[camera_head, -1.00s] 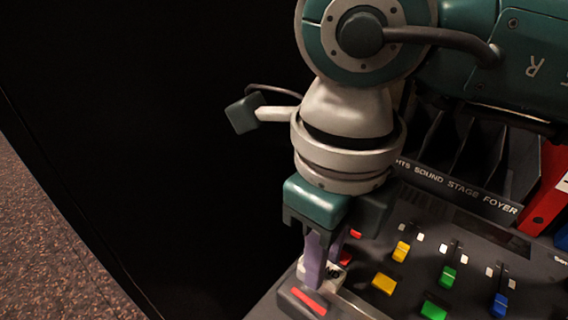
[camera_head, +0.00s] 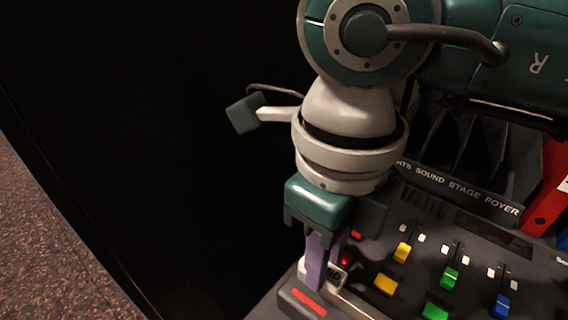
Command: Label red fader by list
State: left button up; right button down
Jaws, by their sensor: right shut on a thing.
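My right gripper (camera_head: 325,268) points down over the left corner of the mixing desk (camera_head: 470,232). Its pale purple fingers are shut on a small white label block (camera_head: 336,277) with dark letters, of which "ND" seems to show. The fingers cover part of the block, and I cannot tell whether it touches the desk. Red parts of the red channel (camera_head: 346,260) show just behind and right of the fingers; the gripper hides most of that channel. My left gripper is out of view.
Yellow (camera_head: 402,252), green (camera_head: 449,278) and blue (camera_head: 500,305) faders stand to the right. Behind them is a dark rack (camera_head: 458,188) marked SOUND, STAGE and FOYER, beside a red binder (camera_head: 546,185). Left of the desk is dark, with speckled floor (camera_head: 50,245) beyond.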

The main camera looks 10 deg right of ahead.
jog(key=shift+f, duration=0.25)
jog(key=c, duration=0.6)
grip_release()
jog(key=shift+c, duration=0.2)
